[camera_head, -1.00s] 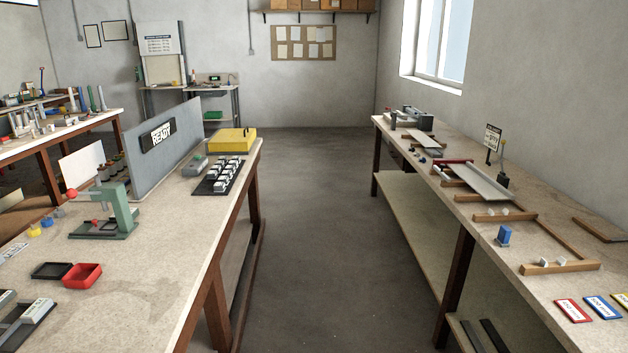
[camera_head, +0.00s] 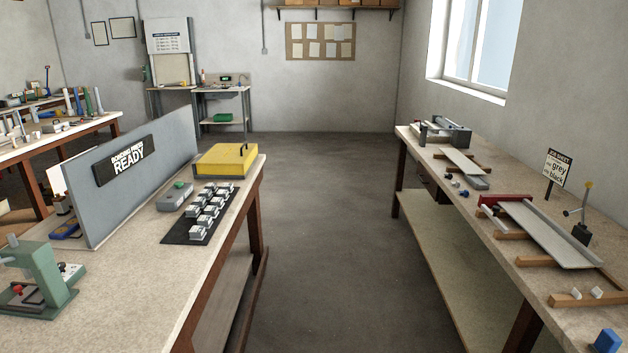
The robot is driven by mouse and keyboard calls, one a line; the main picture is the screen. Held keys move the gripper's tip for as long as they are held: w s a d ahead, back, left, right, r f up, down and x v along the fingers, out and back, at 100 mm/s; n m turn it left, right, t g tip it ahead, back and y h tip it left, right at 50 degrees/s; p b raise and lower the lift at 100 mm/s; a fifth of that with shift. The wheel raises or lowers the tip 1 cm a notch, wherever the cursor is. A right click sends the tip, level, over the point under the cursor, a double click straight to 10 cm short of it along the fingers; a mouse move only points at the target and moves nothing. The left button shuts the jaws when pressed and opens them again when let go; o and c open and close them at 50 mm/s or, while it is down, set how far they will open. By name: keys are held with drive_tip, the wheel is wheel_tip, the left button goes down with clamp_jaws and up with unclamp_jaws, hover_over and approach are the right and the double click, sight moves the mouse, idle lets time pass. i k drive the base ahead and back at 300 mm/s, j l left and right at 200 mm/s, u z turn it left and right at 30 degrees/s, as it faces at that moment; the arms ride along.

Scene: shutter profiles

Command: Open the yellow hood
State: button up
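The yellow hood (camera_head: 222,161) is a low yellow box with a dark handle on its top right side. It sits shut at the far end of the left workbench (camera_head: 165,285), near the bench's right edge. My gripper and arm do not show in this view. What lies under the hood is hidden.
On the left bench, a black tray of several small blocks (camera_head: 205,214), a grey device (camera_head: 175,196), a grey panel reading READY (camera_head: 150,180) and a green press (camera_head: 40,280) stand nearby. The floor aisle (camera_head: 320,230) is clear. A right bench (camera_head: 465,205) holds jigs and profiles.

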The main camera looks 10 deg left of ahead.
sight(236, 159)
drive_tip(key=i+l+u, duration=0.15)
drive_tip(key=i+u, duration=0.3)
drive_tip(key=i+l+u, duration=0.4)
drive_tip(key=i, duration=0.25)
drive_tip(key=i+l+u, duration=0.9)
drive_tip(key=l, duration=0.15)
drive_tip(key=i+l+u, duration=0.25)
drive_tip(key=l+u, duration=0.15)
drive_tip(key=l, duration=0.35)
